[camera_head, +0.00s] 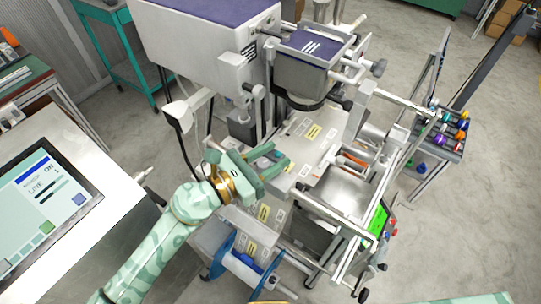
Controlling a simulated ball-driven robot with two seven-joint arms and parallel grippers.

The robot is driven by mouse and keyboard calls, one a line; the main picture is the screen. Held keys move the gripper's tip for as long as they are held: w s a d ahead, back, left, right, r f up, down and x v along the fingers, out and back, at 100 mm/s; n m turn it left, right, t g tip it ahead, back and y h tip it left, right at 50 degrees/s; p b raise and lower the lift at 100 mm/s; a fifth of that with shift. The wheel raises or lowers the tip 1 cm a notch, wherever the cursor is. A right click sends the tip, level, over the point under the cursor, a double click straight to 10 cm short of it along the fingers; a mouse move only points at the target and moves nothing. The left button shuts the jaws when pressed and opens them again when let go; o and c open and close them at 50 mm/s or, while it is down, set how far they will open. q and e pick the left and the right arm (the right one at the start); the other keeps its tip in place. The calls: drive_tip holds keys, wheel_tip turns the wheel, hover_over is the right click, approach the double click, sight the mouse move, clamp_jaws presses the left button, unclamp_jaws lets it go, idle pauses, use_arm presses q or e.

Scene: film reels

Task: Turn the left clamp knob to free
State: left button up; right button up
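My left arm, pale green with a camouflage pattern, comes in from the bottom left. Its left gripper (268,161) is over the left side of the grey film machine, beside the pale bed plate (313,140). The fingers look spread apart, with a small grey-blue part showing between them. I cannot tell whether that part is the left clamp knob or whether the fingers touch it. The gripper and wrist hide what lies directly beneath. My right gripper is not in view; only a pale green strip, likely mine, shows at the bottom edge.
A blue-flanged reel (222,258) sits low on the machine, below the wrist. A grey lamp housing (207,45) rises behind the gripper. A control screen (40,190) stands at left. A rack of coloured knobs (440,140) stands at right. Open floor lies at far right.

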use_arm(q)
drive_tip(key=c, duration=0.6)
drive_tip(key=n+t+y+p, duration=0.1)
drive_tip(key=p, duration=0.1)
drive_tip(key=n+t+y+p, duration=0.1)
drive_tip(key=t+y+p, duration=0.1)
drive_tip(key=shift+w+a+r+n, duration=0.15)
drive_tip(key=shift+r+n, duration=0.15)
drive_tip(key=shift+n, duration=0.1)
drive_tip(key=shift+w+a+f+n+t+y+p, duration=0.1)
drive_tip(key=shift+f+n+t+y+p, duration=0.1)
drive_tip(key=shift+n+t+y, duration=0.3)
drive_tip(key=shift+w+a+f+n+t+y+p, duration=0.15)
drive_tip(key=shift+n+t+y, duration=0.25)
drive_tip(key=shift+y, duration=0.2)
drive_tip(key=shift+s+d, duration=0.1)
drive_tip(key=o, duration=1)
